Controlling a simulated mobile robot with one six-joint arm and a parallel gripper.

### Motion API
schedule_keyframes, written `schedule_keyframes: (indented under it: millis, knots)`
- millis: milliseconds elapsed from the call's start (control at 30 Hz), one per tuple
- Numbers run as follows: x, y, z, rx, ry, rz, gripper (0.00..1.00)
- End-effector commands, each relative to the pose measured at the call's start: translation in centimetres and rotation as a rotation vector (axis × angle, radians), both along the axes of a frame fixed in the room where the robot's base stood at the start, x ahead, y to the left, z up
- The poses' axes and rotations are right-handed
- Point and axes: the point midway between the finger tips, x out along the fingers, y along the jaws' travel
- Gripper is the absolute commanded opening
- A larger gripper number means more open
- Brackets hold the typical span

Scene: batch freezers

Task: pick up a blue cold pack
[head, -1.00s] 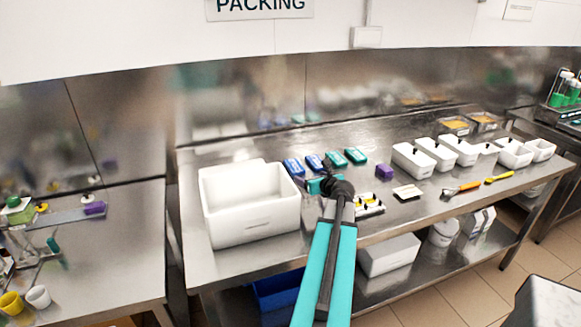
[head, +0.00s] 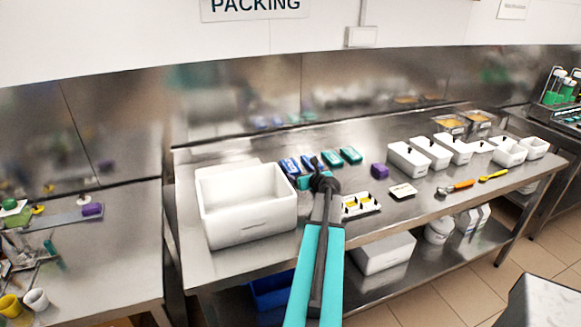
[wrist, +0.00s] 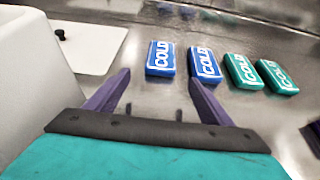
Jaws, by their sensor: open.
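Two blue cold packs lie side by side on the steel table; in the wrist view the left one (wrist: 161,58) and the right one (wrist: 204,64) are ahead of my gripper (wrist: 155,92). In the head view the left blue pack (head: 290,166) shows beside the white box, and the right one is partly hidden by my arm. Two teal cold packs (wrist: 243,71) (wrist: 276,76) lie to their right. My gripper is open and empty, its fingers short of the packs, with the left blue pack nearest the gap between them. In the head view my gripper (head: 318,170) is small and partly hidden.
A large open white box (head: 247,228) stands left of the packs. A purple block (head: 379,170), a white tray with yellow pieces (head: 361,203) and several white tubs (head: 408,158) lie to the right. The steel behind the packs is clear.

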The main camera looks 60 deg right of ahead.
Motion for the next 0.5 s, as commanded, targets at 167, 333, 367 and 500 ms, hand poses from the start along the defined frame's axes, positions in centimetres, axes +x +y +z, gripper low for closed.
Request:
schedule_keyframes:
  millis: [167, 333, 367, 500]
  knots:
    - [1.3, -1.0, -0.6, 0.001, 0.001, 0.001, 0.75]
    - [1.8, -1.3, -0.9, 0.0, 0.001, 0.001, 0.75]
    - [1.8, -1.3, -0.9, 0.0, 0.001, 0.001, 0.75]
    - [1.8, -1.3, -0.9, 0.0, 0.0, 0.001, 0.75]
